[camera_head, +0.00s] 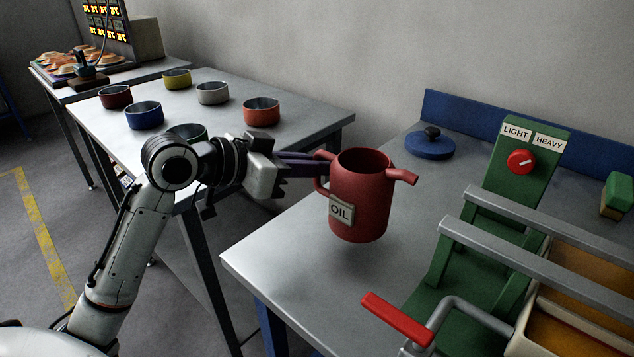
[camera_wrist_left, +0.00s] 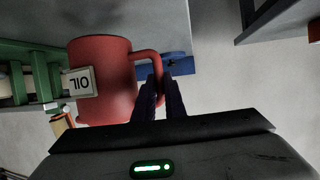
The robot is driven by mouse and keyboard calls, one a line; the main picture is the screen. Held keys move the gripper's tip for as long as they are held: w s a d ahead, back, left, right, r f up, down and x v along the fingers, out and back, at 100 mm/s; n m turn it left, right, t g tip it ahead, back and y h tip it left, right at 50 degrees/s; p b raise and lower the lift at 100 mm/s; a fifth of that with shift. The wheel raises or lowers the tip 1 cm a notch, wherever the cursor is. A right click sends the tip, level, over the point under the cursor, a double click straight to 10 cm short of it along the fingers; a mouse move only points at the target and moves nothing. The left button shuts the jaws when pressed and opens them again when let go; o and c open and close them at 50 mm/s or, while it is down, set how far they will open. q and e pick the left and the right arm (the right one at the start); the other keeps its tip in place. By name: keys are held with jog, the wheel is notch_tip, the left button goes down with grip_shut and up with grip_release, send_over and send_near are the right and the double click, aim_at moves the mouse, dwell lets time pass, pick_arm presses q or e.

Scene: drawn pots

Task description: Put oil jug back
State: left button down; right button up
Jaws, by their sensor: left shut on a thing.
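The red oil jug (camera_head: 362,198) has an OIL label, a spout on its right and a handle on its left. My left gripper (camera_head: 318,165) is shut on the jug's handle. The jug is upright at the left part of the metal table (camera_head: 290,248); it looks held a little above the top, though the gap is hard to judge. In the left wrist view the jug (camera_wrist_left: 100,85) fills the left middle, with the fingers (camera_wrist_left: 165,95) at its handle. My right gripper is in neither view.
A green machine (camera_head: 520,160) with a LIGHT/HEAVY dial, grey rails and a red-handled lever (camera_head: 397,318) stands right of the jug. A blue lid (camera_head: 430,146) with a black knob lies behind. Several coloured bowls, including an orange one (camera_head: 261,112), stand on the far table.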

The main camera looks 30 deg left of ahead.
aim_at(315, 181)
pick_arm(q)
jog(key=shift+f, duration=1.5)
jog(key=c, duration=1.8)
grip_release()
jog(key=v, duration=1.2)
